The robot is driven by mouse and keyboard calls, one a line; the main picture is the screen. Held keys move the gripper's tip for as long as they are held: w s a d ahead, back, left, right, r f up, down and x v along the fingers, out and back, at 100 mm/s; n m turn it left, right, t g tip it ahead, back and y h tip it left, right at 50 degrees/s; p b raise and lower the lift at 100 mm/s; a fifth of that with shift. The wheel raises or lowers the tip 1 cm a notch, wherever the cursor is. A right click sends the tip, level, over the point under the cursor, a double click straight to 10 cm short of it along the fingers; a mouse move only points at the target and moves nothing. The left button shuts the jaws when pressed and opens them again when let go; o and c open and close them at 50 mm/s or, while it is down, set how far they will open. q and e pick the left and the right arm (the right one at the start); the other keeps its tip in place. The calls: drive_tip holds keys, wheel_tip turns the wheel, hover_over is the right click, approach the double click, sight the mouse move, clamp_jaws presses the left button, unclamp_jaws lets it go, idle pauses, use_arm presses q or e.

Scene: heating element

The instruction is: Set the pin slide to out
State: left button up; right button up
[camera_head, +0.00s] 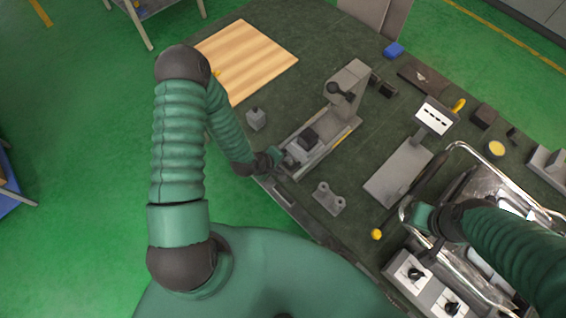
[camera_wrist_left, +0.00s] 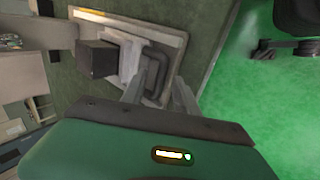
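The grey slide fixture (camera_head: 342,135) stands on the dark green bench, with a long base, an upright post at its far end and a grey block (camera_head: 303,148) with a black top at its near end. My left gripper (camera_head: 287,161) is at the near end of this fixture. In the left wrist view, my left gripper (camera_wrist_left: 160,88) has its two fingers apart, with a dark loop handle (camera_wrist_left: 156,70) at their tips. I cannot tell whether they touch it. The black cube (camera_wrist_left: 97,58) on the block also shows there. My right gripper (camera_head: 412,214) is by the metal basket; its fingers are unclear.
A wooden board (camera_head: 246,60) lies at the bench's far left. A small grey block (camera_head: 256,119) and a grey bracket (camera_head: 328,198) flank the fixture. A wire-framed metal basket (camera_head: 480,158) and a knobbed control box (camera_head: 428,287) are at the right.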

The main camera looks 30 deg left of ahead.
use_arm(q)
drive_tip(key=p+v, duration=0.9)
drive_tip(key=v, duration=0.7)
drive_tip(key=shift+s+a+r+p, duration=0.25)
drive_tip(key=shift+p, duration=0.1)
